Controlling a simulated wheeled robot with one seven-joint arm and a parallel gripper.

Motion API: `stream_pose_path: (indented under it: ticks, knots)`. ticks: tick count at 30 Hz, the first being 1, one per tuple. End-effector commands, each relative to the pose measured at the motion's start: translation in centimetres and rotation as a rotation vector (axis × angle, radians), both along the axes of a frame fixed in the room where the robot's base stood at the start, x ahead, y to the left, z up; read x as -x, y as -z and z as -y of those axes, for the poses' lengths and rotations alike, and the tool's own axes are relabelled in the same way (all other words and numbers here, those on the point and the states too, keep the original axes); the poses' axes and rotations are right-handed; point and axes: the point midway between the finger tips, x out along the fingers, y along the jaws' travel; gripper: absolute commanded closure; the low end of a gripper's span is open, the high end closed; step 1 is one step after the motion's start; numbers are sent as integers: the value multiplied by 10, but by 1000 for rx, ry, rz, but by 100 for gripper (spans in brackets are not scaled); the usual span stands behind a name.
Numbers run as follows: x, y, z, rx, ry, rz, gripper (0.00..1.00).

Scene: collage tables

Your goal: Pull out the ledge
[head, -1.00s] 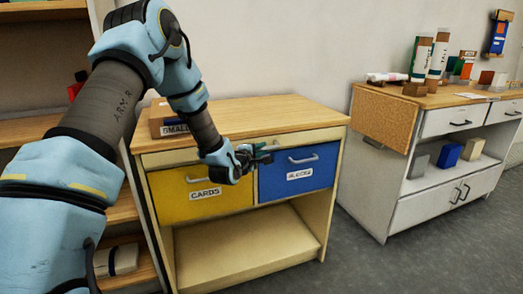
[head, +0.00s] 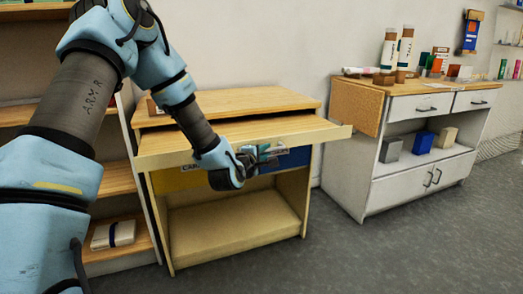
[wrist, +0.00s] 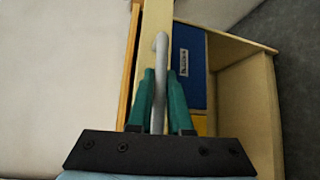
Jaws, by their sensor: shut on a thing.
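The wooden ledge (head: 215,135) is a wide pull-out board under the top of the wooden cabinet. It stands out well in front of the cabinet top (head: 255,102). My gripper (head: 270,152) is at the ledge's front edge, right of its middle. In the wrist view my gripper's teal fingers (wrist: 161,85) are shut on the grey handle (wrist: 161,50) on the ledge's front. My arm hides part of the ledge's front in the head view.
Below the ledge are a yellow drawer (head: 180,179) and a blue drawer (head: 295,158), both shut, above an open shelf (head: 235,218). A white cabinet (head: 345,175) with a cork side flap stands at the right. A bookshelf (head: 118,180) is close on the left. Grey floor lies clear in front.

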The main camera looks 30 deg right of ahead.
Motion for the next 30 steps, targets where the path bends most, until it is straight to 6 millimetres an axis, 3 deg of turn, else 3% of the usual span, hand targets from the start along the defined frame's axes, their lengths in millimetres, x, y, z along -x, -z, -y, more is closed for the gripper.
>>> stream_pose_path:
  ticks: [3,9,21,22,30]
  knots:
    - [17,2,-3,-3,1,-2,100]
    - [31,1,-4,-2,-2,-1,100]
    - [34,1,-5,-2,-2,-1,100]
    - [34,1,-5,-2,-2,-1,82]
    - [34,0,-4,-1,-1,-1,53]
